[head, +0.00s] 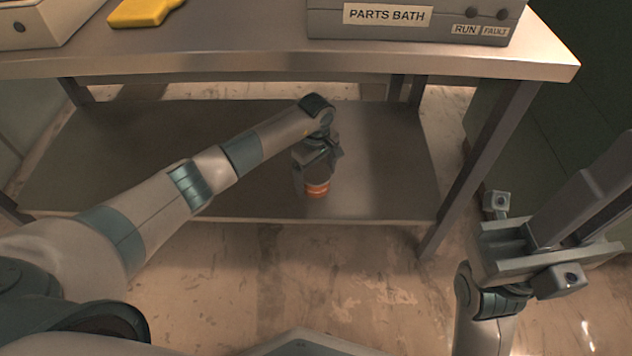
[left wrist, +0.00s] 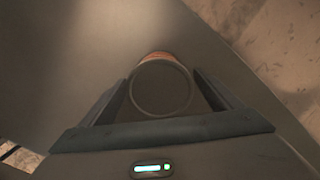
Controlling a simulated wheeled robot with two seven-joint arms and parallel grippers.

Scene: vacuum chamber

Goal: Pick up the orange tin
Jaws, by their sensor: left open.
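The orange tin (head: 317,189) stands on the lower shelf of the bench, near its front edge. It is orange with a pale upper band, and its top is partly hidden by my left gripper (head: 318,170). In the left wrist view the tin (left wrist: 162,88) shows its round grey top, with a strip of orange side behind it. The open fingers of my left gripper lie on either side of the tin, with small gaps visible. My right gripper (head: 600,190) is raised at the right, well away from the tin; its finger opening is unclear.
The bench's metal top (head: 250,62) overhangs the lower shelf (head: 390,170). A parts bath unit (head: 410,22) and a yellow object (head: 143,11) sit on top. A bench leg (head: 485,165) stands right of the tin. The shelf around the tin is clear.

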